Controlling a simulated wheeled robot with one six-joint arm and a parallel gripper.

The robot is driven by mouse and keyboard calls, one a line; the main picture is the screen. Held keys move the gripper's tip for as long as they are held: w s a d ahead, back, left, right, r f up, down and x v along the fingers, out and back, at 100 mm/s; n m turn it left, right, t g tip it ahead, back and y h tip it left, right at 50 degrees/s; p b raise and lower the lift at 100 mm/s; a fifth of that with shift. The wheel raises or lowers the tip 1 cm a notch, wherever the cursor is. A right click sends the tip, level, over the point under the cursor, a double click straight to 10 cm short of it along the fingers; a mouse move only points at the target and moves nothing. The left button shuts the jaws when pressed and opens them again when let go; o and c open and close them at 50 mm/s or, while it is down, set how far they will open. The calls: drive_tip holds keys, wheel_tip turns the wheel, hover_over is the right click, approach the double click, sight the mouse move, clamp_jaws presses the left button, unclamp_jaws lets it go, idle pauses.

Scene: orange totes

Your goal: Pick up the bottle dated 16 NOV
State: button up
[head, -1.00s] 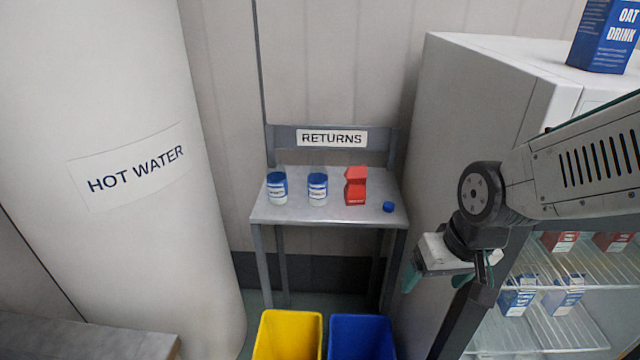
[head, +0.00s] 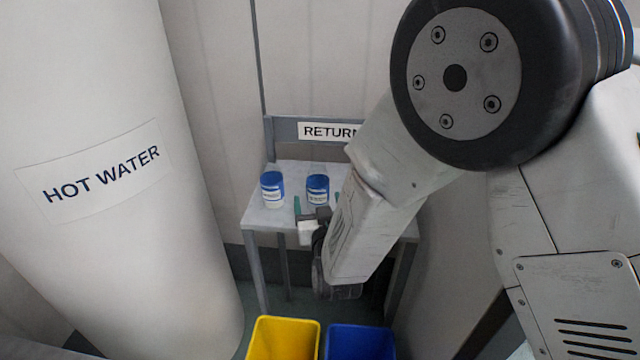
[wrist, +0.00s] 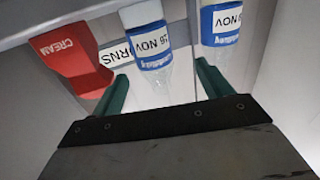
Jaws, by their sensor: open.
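Two white-and-blue bottles stand on the returns table (head: 262,218). The right one (head: 317,188) is in the middle of the wrist view (wrist: 150,50), which shows the scene upside down. Its date ends in NOV and its number looks like 16, though not sharply. The left one (head: 272,189) is at the right of the wrist view (wrist: 222,22); it also reads NOV, its number cut off or unclear. My gripper (head: 317,203) is open and empty at the table's front, its green fingers (wrist: 163,82) pointing toward the right bottle, which lies between them in the wrist view.
A red cream carton (wrist: 72,62) stands beside the right bottle, hidden by my arm in the head view. A RETURNS sign (head: 328,131) is behind. Yellow (head: 285,340) and blue (head: 360,343) bins stand below. A hot water tank (head: 120,200) is left.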

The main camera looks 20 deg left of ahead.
sight(320, 192)
drive_tip(key=x, duration=0.5)
drive_tip(key=d+x, duration=0.1)
drive_tip(key=x, duration=0.1)
drive_tip(key=shift+w+a+f, duration=0.1)
drive_tip(key=shift+w+f, duration=0.25)
drive_tip(key=shift+w, duration=0.2)
drive_tip(key=c, duration=1.1)
